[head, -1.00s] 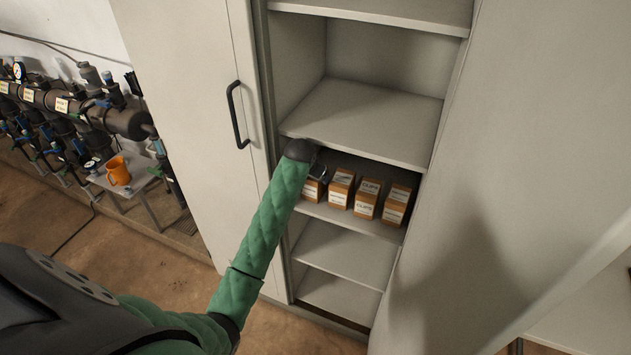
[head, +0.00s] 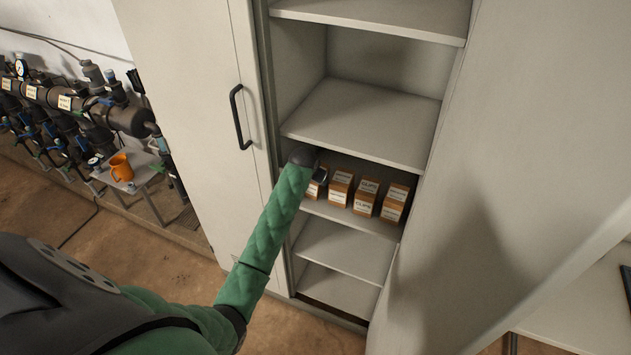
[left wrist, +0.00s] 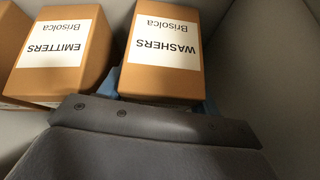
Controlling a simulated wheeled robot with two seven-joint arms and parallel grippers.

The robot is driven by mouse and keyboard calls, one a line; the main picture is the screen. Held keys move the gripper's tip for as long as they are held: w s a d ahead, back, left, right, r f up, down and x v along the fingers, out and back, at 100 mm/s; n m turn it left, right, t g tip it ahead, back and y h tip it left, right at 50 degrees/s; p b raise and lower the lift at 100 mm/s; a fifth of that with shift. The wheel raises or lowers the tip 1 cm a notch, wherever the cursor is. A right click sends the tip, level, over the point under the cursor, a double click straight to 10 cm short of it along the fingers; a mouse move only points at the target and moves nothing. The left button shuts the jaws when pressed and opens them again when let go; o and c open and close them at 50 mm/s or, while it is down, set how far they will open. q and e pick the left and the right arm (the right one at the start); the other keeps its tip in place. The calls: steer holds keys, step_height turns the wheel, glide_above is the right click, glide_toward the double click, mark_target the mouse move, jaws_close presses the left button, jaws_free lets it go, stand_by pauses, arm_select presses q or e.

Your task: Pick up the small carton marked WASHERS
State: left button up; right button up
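The WASHERS carton (left wrist: 165,50) is a small brown box with a white label, upside down in the left wrist view. In the head view it appears to be the leftmost carton (head: 317,187), partly hidden by my left gripper (head: 319,174). In the left wrist view the grey gripper body fills the bottom, and blue finger parts (left wrist: 160,99) show close at both sides of the carton. Most of the fingers are hidden, and I cannot tell whether they press on it. The carton shows no clear lift from the shelf. My right gripper is not in view.
The EMITTERS carton (left wrist: 63,52) stands close beside the WASHERS carton. More cartons (head: 366,196) stand to the right on the same shelf. A shelf board (head: 360,120) lies just above, and the cabinet's left side wall is near my gripper. The lower shelves (head: 345,250) are empty.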

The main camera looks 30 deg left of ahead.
arm_select(q)
steer(key=shift+c, duration=0.7)
